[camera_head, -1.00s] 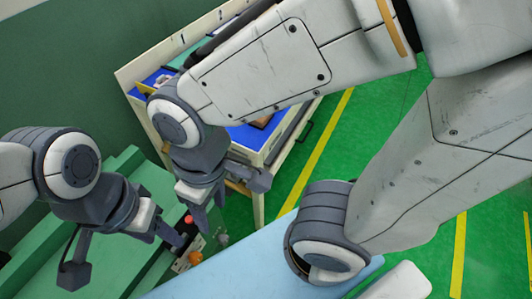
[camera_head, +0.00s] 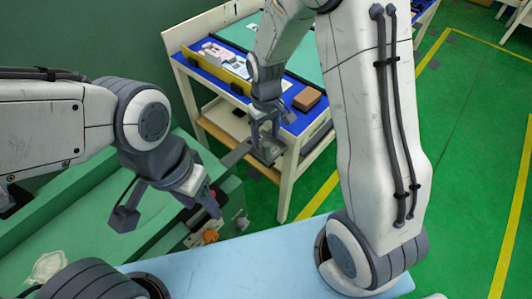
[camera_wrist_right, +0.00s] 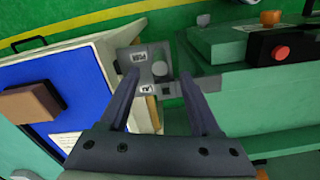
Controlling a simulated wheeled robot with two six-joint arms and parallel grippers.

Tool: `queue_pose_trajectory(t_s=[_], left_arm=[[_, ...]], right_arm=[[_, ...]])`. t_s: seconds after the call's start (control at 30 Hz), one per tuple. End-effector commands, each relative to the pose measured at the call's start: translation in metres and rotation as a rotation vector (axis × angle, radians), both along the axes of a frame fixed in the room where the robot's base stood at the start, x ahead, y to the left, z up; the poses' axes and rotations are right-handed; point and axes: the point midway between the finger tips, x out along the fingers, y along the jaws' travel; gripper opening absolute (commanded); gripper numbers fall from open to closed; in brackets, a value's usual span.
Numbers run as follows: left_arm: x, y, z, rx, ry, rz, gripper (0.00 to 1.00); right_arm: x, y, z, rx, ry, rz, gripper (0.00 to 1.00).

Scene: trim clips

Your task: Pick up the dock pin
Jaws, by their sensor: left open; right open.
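A grey metal dock plate (camera_wrist_right: 128,57) with white labels lies just beyond my right fingertips in the right wrist view. It also shows in the head view (camera_head: 268,154) at the cart's near corner. A round grey knob (camera_wrist_right: 159,69), which looks like the dock pin, shows on the plate between the fingers. My right gripper (camera_wrist_right: 158,80) is open around the line of the knob; I cannot tell whether it touches. In the head view my right gripper (camera_head: 265,132) hangs over the plate and hides the pin. My left gripper (camera_head: 168,208) is open and empty over the green machine.
A cart (camera_head: 288,178) with a blue top holds a brown block (camera_head: 306,99) and a yellow-edged tray. Green floor is clear at right.

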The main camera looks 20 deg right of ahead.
Motion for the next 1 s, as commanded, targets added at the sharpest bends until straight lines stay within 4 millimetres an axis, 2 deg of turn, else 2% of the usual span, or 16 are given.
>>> queue_pose_trajectory(t_s=[0.07,0.27,0.53,0.87,1.0], left_arm=[[0.000,0.000,-0.002,0.000,0.000,0.000,0.57],[0.000,0.000,-0.002,0.000,0.000,0.000,0.57],[0.000,0.000,-0.004,0.000,0.000,0.000,0.57],[0.000,0.000,-0.005,0.000,0.000,0.000,0.57],[0.000,0.000,-0.005,0.000,0.000,0.000,0.57]], right_arm=[[-0.001,0.000,-0.012,0.000,0.003,0.000,0.64],[-0.001,0.000,-0.026,0.001,0.001,0.000,0.64],[-0.004,-0.002,-0.064,0.000,0.002,0.000,0.64],[-0.003,-0.002,-0.070,0.000,-0.001,0.000,0.64],[-0.003,-0.002,-0.070,0.000,-0.001,0.000,0.10]])
